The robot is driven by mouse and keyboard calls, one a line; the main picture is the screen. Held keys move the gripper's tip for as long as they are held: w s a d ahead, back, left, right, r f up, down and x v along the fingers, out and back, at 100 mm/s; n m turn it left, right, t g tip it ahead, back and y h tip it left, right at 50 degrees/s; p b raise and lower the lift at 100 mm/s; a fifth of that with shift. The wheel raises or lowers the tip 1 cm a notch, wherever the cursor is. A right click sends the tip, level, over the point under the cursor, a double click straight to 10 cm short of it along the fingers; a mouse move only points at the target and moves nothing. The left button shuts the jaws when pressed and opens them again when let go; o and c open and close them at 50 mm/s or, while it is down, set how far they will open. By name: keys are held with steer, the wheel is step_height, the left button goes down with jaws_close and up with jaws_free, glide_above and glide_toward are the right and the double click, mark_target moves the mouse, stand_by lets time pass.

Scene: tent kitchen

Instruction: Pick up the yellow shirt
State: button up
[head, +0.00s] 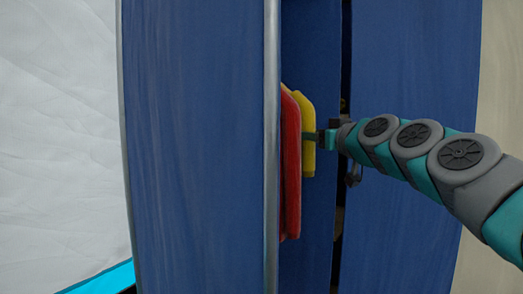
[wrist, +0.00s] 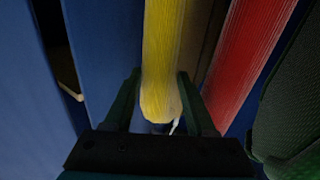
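The yellow shirt (head: 308,110) hangs flat on edge inside a blue cabinet, beside a red garment. In the wrist view the yellow shirt (wrist: 160,50) runs down between the two fingers of my gripper (wrist: 159,80), one finger on each side. The fingers stand wide apart, with small gaps beside the shirt's lower end. Whether the tips touch the cloth is hard to tell. In the head view my gripper (head: 314,136) reaches in from the right, one finger overlapping the shirt's edge. The shirt's top and hanging point are hidden.
The red garment (head: 290,165) hangs just left of the shirt and shows on the right in the wrist view (wrist: 245,60). A blue panel with a grey edge (head: 271,150) stands left. Another blue panel (head: 410,80) stands right, behind my arm. Dark green mesh (wrist: 295,110) lies lower right.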

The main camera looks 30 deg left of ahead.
jaws_close()
stand_by(0.5)
